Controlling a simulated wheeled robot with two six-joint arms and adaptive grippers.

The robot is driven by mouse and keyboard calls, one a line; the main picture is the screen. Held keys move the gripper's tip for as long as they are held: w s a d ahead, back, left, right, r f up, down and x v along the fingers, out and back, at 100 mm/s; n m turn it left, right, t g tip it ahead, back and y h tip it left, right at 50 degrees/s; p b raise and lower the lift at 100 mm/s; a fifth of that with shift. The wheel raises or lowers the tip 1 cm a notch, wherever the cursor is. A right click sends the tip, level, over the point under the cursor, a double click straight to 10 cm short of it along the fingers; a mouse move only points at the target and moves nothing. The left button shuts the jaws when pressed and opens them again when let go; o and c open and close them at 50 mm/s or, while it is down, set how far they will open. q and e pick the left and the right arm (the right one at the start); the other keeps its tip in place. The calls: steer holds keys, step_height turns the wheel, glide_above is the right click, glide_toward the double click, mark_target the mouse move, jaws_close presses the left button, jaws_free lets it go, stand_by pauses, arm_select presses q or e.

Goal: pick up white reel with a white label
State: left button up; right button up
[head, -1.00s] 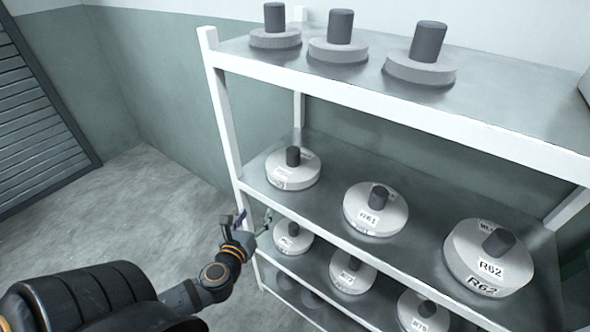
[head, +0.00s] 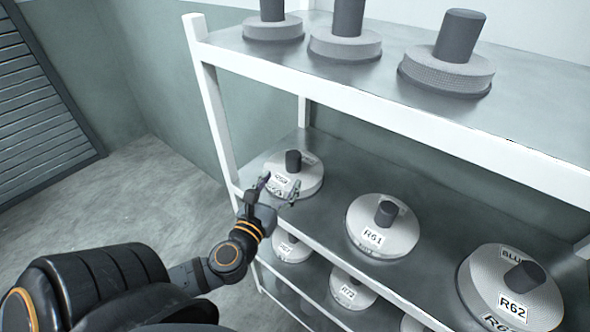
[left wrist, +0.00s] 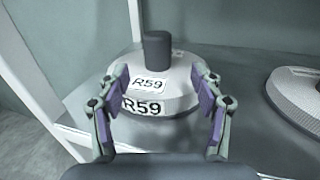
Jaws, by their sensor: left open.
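A white reel (head: 311,179) with a dark hub and white labels sits at the left end of the middle shelf. In the left wrist view the reel (left wrist: 180,75) stands straight ahead, its labels reading R59 and its dark hub upright. My left gripper (head: 279,187) is in front of this reel at the shelf's front edge. In the left wrist view the gripper (left wrist: 160,100) is open, its purple-padded fingers spread to either side of the labels, with nothing held. More white reels with white labels, R61 (head: 383,222) and R62 (head: 515,287), stand to the right on this shelf.
The rack's white left post (head: 212,100) rises close to my left gripper. Grey reels (head: 447,68) stand on the upper shelf above. Labelled reels (head: 352,290) fill the lower shelf. Bare shelf (head: 340,190) lies between the left reel and R61. Open floor is at left.

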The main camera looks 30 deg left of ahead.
mark_target(290, 166)
arm_select(q)
steer(key=w, duration=0.3)
steer(key=shift+w+a, duration=0.4)
steer(key=shift+w+f, duration=0.1)
steer(key=shift+w, duration=0.05)
steer(key=shift+w+a+r, duration=0.2)
steer(key=shift+w+a, duration=0.05)
steer(key=shift+w, duration=0.4)
steer(key=w, duration=0.2)
steer(key=w+p, duration=0.1)
steer(key=shift+w+a+f, duration=0.25)
steer(key=shift+w+a, duration=0.1)
steer(key=shift+a, duration=0.05)
arm_select(e)
steer(key=shift+s+d+r, duration=0.3)
steer(key=shift+r, duration=0.1)
arm_select(q)
steer(key=shift+s, duration=0.1)
steer(key=shift+c, duration=0.4)
arm_select(e)
steer(key=shift+s, duration=0.15)
arm_select(q)
steer(key=shift+c, duration=1.2)
steer(key=shift+r, duration=0.1)
jaws_close()
arm_select(e)
steer(key=shift+s+a, duration=0.1)
